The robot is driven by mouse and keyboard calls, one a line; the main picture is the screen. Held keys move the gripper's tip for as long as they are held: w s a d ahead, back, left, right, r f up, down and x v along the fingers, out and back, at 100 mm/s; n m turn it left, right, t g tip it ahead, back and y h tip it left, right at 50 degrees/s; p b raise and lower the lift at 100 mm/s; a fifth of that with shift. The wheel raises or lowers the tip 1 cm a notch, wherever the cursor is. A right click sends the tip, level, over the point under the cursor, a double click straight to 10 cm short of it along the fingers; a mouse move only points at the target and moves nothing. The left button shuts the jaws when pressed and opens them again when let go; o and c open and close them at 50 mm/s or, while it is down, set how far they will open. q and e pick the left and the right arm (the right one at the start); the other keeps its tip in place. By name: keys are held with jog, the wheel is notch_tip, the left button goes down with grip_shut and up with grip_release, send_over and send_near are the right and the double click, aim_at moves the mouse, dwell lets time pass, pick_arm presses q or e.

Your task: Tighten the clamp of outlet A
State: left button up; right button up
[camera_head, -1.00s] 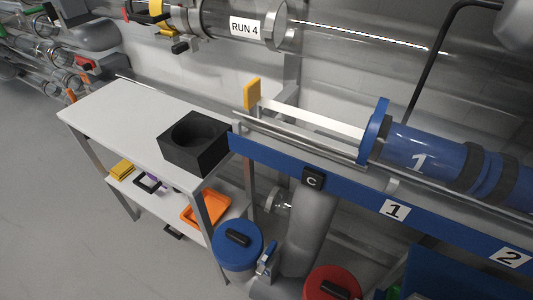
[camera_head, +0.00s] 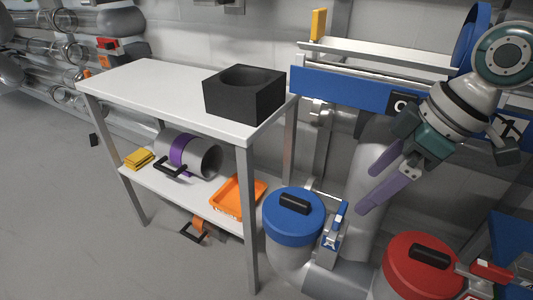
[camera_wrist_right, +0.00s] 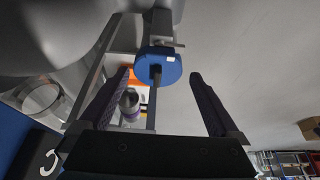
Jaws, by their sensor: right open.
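My right gripper (camera_head: 372,187) is open and empty. It hangs above and right of a blue-lidded container (camera_head: 293,215), apart from it. A blue-handled clamp or lever (camera_head: 335,225) stands beside that container. A red-lidded container (camera_head: 423,265) is at the lower right, with a red-handled part (camera_head: 485,269) beside it. No label A can be read, so I cannot tell which is outlet A. In the right wrist view, the two dark fingers (camera_wrist_right: 160,80) are spread, with a blue round part (camera_wrist_right: 158,66) showing between them. My left gripper is not in view.
A white table (camera_head: 165,95) bears a black block with a round recess (camera_head: 245,105). Its lower shelf holds an orange tray (camera_head: 238,197), a grey cylinder with a purple band (camera_head: 190,156) and yellow pieces (camera_head: 139,159). A blue rail (camera_head: 340,88) runs behind. Floor is free at left.

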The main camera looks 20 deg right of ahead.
aim_at(343, 211)
jog(key=b+x, duration=0.4)
jog(key=x, duration=0.4)
jog(key=shift+f, duration=0.3)
jog(key=c, duration=1.4)
jog(key=shift+o, duration=0.2)
jog(key=shift+r, duration=0.1)
